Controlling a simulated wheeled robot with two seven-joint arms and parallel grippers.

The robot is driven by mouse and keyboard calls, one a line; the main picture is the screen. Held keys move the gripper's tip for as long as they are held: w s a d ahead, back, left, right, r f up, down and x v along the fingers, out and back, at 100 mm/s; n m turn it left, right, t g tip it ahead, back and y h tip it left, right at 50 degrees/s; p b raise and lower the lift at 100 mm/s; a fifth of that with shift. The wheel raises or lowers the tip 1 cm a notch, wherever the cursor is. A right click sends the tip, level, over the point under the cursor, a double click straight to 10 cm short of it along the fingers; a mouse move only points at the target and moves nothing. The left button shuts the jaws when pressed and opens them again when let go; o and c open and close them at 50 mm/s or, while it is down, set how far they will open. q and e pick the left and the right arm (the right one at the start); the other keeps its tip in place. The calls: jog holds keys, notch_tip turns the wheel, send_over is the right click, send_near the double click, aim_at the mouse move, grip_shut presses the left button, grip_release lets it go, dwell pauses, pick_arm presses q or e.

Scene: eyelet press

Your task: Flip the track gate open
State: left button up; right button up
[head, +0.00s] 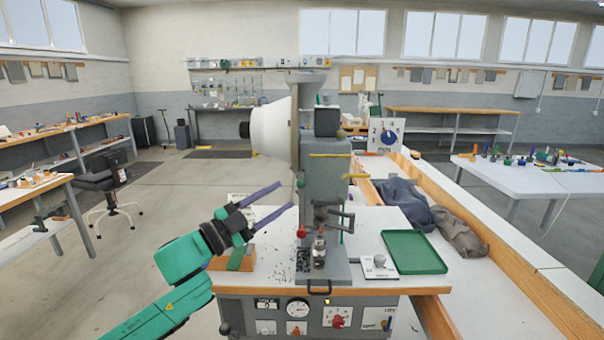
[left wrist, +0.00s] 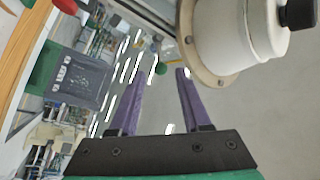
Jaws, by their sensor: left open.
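The eyelet press (head: 325,180) stands on the bench, a grey column with a white drum (head: 272,128) on its upper left. A small red knob (head: 301,232) and a green one (head: 300,184) sit on the column's left side. I cannot tell which part is the track gate. My left gripper (head: 285,196) is open and empty, its purple fingers pointing at the column's left side below the drum, apparently apart from it. In the left wrist view the open fingers (left wrist: 166,73) have nothing between them, and the white drum (left wrist: 235,35) is at upper right. My right gripper is not seen.
A green tray (head: 414,252) and a white plate with a grey knob (head: 379,266) lie right of the press. Dark cloth (head: 405,203) lies behind them. Small dark bits (head: 285,265) lie on the bench left of the base. A dial card (head: 387,136) stands behind.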

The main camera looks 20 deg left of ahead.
aim_at(302, 181)
pick_arm(q)
jog(key=p+x, duration=0.2)
jog(key=x, duration=0.5)
jog(key=shift+a+p, duration=0.1)
jog(key=shift+p, duration=0.3)
jog(key=shift+w+d, duration=0.1)
jog(key=shift+d, duration=0.1)
jog(key=shift+a, duration=0.1)
grip_shut()
jog(key=r+n+p, duration=0.1)
jog(key=p, duration=0.3)
jog(key=shift+r+g+y, duration=0.15)
jog(key=shift+g+y, duration=0.15)
jog(key=shift+y, duration=0.1)
jog(key=shift+w+n+p, duration=0.1)
jog(key=shift+n+p, duration=0.3)
jog(key=shift+p, duration=0.1)
jog(key=shift+f, duration=0.4)
grip_release()
